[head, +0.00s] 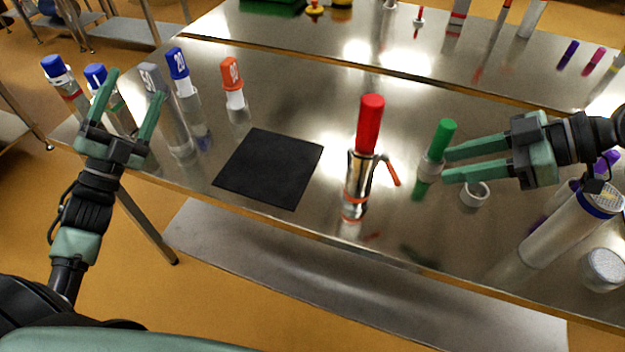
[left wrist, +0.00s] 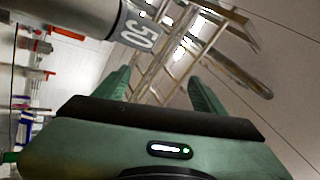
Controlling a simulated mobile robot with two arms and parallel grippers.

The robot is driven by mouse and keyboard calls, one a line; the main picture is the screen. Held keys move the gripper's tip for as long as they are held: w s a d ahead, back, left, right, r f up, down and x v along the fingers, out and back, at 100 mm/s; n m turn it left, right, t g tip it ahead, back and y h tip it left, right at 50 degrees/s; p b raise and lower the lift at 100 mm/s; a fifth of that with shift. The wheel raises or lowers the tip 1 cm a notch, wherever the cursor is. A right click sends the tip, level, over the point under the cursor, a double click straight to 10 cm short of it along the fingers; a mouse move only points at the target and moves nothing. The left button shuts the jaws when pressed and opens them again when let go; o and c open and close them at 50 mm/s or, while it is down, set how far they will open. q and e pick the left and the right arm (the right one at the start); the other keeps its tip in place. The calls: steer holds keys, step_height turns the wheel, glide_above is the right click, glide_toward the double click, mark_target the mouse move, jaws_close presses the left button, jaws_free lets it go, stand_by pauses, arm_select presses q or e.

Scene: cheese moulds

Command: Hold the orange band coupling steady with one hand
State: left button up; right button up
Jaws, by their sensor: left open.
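The coupling with orange bands (head: 360,172) is a shiny metal cylinder standing upright on the steel table, right of the black mat. A red cylinder (head: 371,124) rises from its top, and an orange lever (head: 390,170) hangs at its right side. My left gripper (head: 135,86) is open and empty at the table's left end, far from the coupling; its fingers also show in the left wrist view (left wrist: 160,92). My right gripper (head: 445,165) is open, right of the coupling. Its fingertips are close to a green-topped piece (head: 442,140); I cannot tell whether they touch.
Several tubes with blue, grey and orange caps stand at the left; the grey cap marked 50 (head: 152,78) is close to my left gripper. The black mat (head: 270,168) is bare. A white ring (head: 475,196) and a large pale cylinder (head: 560,228) are at the right.

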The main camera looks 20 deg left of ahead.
arm_select(q)
steer(key=w+d+m+g+h, duration=0.3)
steer(key=d+m+h, duration=0.4)
steer(key=d+m, duration=0.3)
steer(key=m+g+h, duration=0.5)
steer(key=m+g, duration=0.7)
steer(key=m, duration=1)
glide_toward(353, 174)
steer(key=w+d+f, duration=0.1)
steer(key=w+f, duration=0.1)
steer(key=shift+w+d, duration=0.4)
steer(key=shift+w+d+f+m, duration=0.1)
steer(key=shift+d+m, duration=0.2)
steer(key=x, duration=0.7)
jaws_close()
